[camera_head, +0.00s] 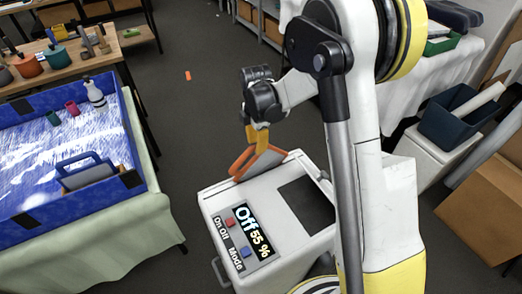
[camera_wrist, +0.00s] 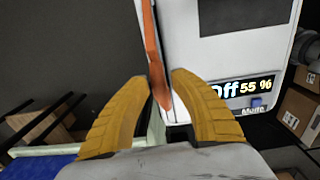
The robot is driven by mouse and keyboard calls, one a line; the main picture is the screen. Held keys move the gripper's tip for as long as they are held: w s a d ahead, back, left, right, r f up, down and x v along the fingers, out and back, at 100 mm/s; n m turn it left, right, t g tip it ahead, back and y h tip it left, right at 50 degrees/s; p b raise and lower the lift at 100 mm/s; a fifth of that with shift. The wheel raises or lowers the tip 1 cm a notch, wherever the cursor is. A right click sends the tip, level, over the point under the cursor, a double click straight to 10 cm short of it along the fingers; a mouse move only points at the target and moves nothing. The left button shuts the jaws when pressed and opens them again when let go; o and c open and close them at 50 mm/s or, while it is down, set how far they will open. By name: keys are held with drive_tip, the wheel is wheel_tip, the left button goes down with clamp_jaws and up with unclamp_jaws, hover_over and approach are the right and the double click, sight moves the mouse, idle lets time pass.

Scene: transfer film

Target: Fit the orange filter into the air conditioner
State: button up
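The orange filter (camera_head: 243,163) is a flat panel with an orange rim and a grey face. In the head view it is tilted at the far left edge of the white air conditioner (camera_head: 214,201). My gripper (camera_head: 257,148), with yellow fingers, is at the filter's upper part. The air conditioner (camera_wrist: 180,45) is right behind. Whether the filter touches it, and its slot, cannot be made out.
The air conditioner's display (camera_head: 254,232) reads Off and 55 %, beside a red and a blue button. A blue-edged table (camera_head: 135,180) stands close at left. A wooden table (camera_head: 85,62) is at the far left, cardboard boxes (camera_head: 480,205) at right. Open floor lies beyond the air conditioner.

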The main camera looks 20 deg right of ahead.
drive_tip(key=s+r+m+t, duration=0.3)
drive_tip(key=s+r+m, duration=0.55)
drive_tip(key=r, duration=0.65)
drive_tip(key=s+r+m+t, duration=0.2)
drive_tip(key=s+m, duration=0.4)
drive_tip(key=s, duration=0.1)
drive_tip(key=s+d+r+m+t, duration=0.1)
drive_tip(key=s+r+m+t, duration=0.1)
drive_tip(key=s+m, duration=0.3)
drive_tip(key=shift+s+m, duration=0.35)
drive_tip(key=shift+s, duration=1.05)
